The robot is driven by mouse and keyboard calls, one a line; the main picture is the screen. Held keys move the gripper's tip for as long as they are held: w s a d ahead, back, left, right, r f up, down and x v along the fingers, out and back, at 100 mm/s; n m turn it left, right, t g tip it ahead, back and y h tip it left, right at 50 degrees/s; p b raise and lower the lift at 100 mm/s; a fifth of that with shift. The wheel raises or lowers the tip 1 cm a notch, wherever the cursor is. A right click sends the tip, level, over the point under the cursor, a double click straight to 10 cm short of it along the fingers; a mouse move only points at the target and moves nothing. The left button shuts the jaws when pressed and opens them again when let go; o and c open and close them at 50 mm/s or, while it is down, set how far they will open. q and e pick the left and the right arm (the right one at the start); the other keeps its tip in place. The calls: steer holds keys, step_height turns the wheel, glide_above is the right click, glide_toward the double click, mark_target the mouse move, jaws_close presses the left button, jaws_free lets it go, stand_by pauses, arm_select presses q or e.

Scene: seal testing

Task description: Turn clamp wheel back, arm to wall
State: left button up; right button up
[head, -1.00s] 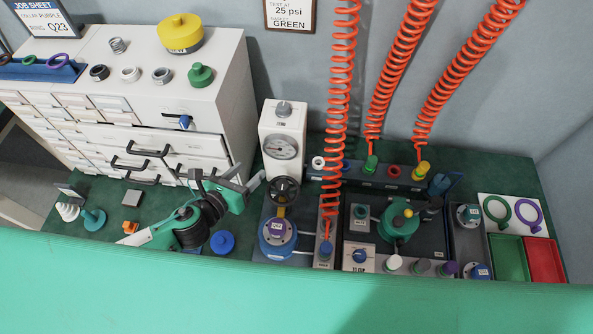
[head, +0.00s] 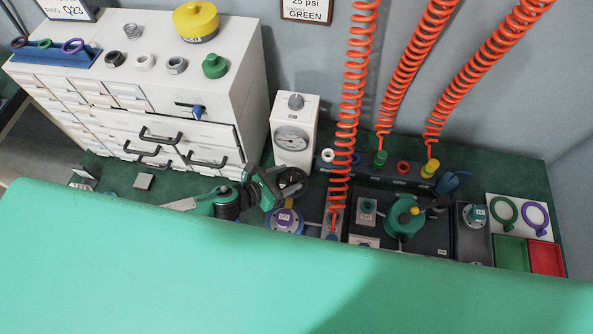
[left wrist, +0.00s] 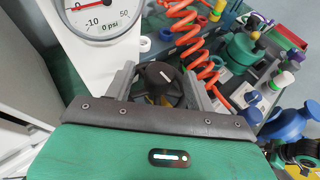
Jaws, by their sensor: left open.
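The black clamp wheel (head: 296,182) sits in front of the white gauge box, above a blue round fixture (head: 284,221). My left gripper (head: 281,183) is at the wheel's left side, partly covering it in the head view. In the left wrist view, the dark wheel hub with a white mark (left wrist: 160,75) lies between the two grey fingers of my left gripper (left wrist: 161,82). The fingers are spread and I cannot tell whether they touch the wheel. A yellow part shows below the wheel. The clamp's arm is not clearly visible. My right gripper is not in view.
The white gauge box (head: 295,135) stands just behind the wheel; its dial (left wrist: 100,12) reads 0 psi. An orange coiled hose (head: 346,120) hangs close to the right. A white drawer cabinet (head: 215,95) stands left. A green surface hides the front of the bench.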

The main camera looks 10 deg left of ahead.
mark_target(291, 177)
arm_select(q)
steer(key=shift+x, duration=2.05)
jaws_close()
